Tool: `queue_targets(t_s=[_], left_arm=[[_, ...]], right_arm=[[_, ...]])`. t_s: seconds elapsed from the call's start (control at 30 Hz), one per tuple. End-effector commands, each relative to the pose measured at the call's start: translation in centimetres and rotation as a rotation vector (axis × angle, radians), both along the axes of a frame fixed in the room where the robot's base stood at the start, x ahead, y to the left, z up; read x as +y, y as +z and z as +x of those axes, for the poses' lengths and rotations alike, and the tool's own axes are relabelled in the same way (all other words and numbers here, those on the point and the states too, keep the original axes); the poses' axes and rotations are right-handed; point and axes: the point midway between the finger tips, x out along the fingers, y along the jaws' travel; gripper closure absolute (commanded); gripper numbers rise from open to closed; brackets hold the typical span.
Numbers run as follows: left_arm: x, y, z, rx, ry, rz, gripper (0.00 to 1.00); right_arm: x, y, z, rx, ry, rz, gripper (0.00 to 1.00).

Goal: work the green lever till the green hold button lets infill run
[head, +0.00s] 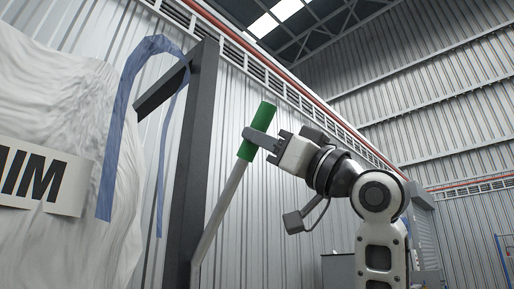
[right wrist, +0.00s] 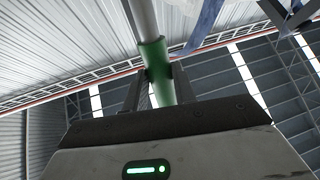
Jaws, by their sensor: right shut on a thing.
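The lever is a grey rod (head: 219,208) with a green grip (head: 257,131) at its upper end, tilted up to the right beside a dark post. My right gripper (head: 258,138) is shut on the green grip. In the right wrist view the green grip (right wrist: 157,72) stands between the two fingers (right wrist: 154,90), with the grey rod running up out of the picture. The lever's lower end is out of view in the head view. No green hold button shows in either view. My left gripper is not in view.
A dark steel post (head: 194,150) with a short arm stands left of the lever. A blue strap (head: 118,125) hangs from it by a large white bag (head: 55,100) with partial black lettering. A grey cabinet (head: 338,270) stands low behind my right arm.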

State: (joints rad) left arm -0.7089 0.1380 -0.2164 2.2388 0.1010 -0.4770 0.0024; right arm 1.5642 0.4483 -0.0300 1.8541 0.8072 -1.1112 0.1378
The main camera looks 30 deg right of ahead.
Motion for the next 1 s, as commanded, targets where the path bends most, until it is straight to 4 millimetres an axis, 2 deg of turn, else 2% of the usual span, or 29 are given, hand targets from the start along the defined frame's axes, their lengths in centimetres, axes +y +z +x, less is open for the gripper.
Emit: queue_targets(t_s=[0.33,0.37,0.43,0.77,0.87,1.0], left_arm=[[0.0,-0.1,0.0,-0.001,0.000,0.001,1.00],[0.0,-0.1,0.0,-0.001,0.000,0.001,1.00],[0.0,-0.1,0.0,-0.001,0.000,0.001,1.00],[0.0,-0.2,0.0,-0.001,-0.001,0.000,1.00],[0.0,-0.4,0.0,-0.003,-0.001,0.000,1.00],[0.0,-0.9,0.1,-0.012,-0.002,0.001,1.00]], right_arm=[[0.3,-0.4,-0.2,0.001,0.005,-0.010,1.00],[0.3,-0.4,-0.2,0.001,0.005,-0.010,0.70],[0.3,-0.4,-0.2,0.000,0.004,-0.009,0.51],[0.1,-0.4,-0.3,-0.002,0.002,-0.005,0.51],[-0.3,-1.0,-0.9,-0.004,0.000,-0.005,0.51],[-1.4,-2.6,-2.7,-0.004,-0.002,-0.006,0.51]])
